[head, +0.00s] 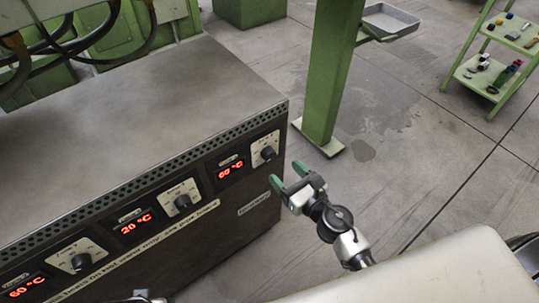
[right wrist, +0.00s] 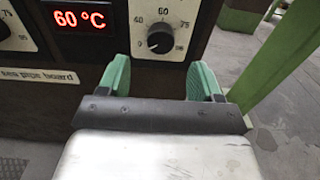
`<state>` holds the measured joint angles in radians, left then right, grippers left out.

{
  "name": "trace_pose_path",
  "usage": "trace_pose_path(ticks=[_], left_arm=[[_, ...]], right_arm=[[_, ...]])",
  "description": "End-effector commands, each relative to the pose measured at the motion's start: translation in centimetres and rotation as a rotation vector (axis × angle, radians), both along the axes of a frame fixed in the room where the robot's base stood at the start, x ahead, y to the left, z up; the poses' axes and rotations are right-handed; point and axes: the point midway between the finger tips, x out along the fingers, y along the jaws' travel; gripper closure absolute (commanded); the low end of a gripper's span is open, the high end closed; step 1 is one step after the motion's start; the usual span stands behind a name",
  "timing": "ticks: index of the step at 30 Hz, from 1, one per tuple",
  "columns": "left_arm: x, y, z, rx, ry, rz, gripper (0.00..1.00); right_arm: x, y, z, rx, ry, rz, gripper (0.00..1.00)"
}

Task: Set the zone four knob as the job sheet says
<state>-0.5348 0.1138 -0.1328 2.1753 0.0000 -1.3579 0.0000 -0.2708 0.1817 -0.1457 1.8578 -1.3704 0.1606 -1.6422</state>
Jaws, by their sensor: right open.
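The rightmost knob (head: 268,153) is black on a pale dial plate on the dark cabinet front. A red display (head: 230,168) beside it reads 60 °C. My right gripper (head: 288,176) is open and empty, just in front of this panel. In the right wrist view the knob (right wrist: 160,42) shows beyond and between the green fingers (right wrist: 160,76), apparently untouched; its pointer setting is too small to read surely. Two more knobs sit to the left (head: 183,202) and (head: 81,262), by displays reading 20 °C and 60 °C. I see no readable job sheet. My left gripper's fingers are not visible.
A green post (head: 333,75) stands behind the right gripper. A grey tray (head: 390,19) and a green shelf cart (head: 495,60) with small items are farther back. A pale lettered strip (head: 140,248) runs below the knobs. Floor right of the cabinet is open.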

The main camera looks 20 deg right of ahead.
Motion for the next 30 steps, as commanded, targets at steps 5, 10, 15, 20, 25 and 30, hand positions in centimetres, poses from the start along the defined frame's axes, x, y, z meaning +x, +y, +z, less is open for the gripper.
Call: trace_pose_path(ticks=[5, 10, 15, 20, 25, 30], left_arm=[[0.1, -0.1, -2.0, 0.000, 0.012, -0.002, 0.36], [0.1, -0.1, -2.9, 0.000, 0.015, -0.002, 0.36], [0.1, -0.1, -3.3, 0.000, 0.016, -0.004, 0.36], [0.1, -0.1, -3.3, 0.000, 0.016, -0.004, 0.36], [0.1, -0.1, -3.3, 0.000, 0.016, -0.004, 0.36], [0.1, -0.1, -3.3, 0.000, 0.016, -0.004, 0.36]], right_arm=[[3.4, 1.2, 0.2, 0.003, 0.000, -0.001, 0.35], [5.5, 2.0, 0.0, 0.005, 0.002, -0.002, 0.35], [6.4, 2.3, 0.0, 0.003, 0.002, -0.001, 0.35], [6.5, 2.4, 0.0, 0.003, 0.002, -0.001, 0.35], [6.5, 2.4, -0.1, 0.003, 0.002, -0.001, 0.46], [6.5, 2.4, -0.1, 0.003, 0.002, -0.001, 0.72]])
